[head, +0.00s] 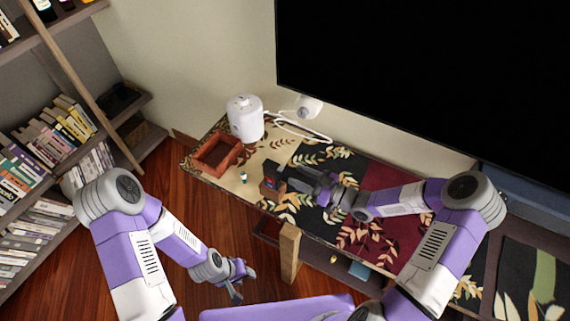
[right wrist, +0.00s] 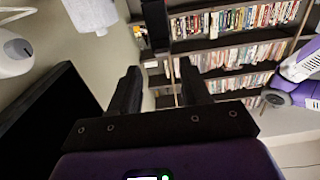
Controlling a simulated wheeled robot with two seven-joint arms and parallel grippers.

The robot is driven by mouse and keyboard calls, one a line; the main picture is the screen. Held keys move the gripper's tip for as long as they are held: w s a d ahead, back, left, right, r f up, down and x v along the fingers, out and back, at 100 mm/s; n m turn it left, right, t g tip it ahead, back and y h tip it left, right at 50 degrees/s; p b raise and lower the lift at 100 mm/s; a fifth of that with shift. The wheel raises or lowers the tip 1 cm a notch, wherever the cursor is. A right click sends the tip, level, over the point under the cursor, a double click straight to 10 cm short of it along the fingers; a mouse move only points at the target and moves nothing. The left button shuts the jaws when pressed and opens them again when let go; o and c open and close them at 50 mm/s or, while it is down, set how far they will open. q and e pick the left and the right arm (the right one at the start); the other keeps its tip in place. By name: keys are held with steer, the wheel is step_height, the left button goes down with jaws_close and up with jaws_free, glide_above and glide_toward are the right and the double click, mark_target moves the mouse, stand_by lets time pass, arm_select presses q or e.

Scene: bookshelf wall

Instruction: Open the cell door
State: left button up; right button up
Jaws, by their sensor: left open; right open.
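A small box with a dark upper part and a brown lower part (head: 270,188) stands on the patterned cabinet top. I cannot tell for sure whether it bears the cell door; no door edge or gap is clear. My right gripper (head: 288,179) is open, just to the right of this box and pointing at it. In the right wrist view, a dark upright piece (right wrist: 155,25) shows ahead of the open right fingers (right wrist: 160,72); contact cannot be told. My left gripper (head: 245,284) is open and empty, low over the wooden floor, well away from the box.
A red-brown open tray (head: 204,168), a white rounded appliance (head: 245,122) and a small bottle (head: 243,177) stand left of the box. A white cable (head: 300,130) lies behind. A large black screen (head: 420,70) hangs above. Bookshelves (head: 50,140) fill the left side.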

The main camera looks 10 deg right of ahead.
mark_target(274, 167)
steer(key=shift+x, duration=2.55)
steer(key=shift+s+a, duration=0.1)
jaws_close()
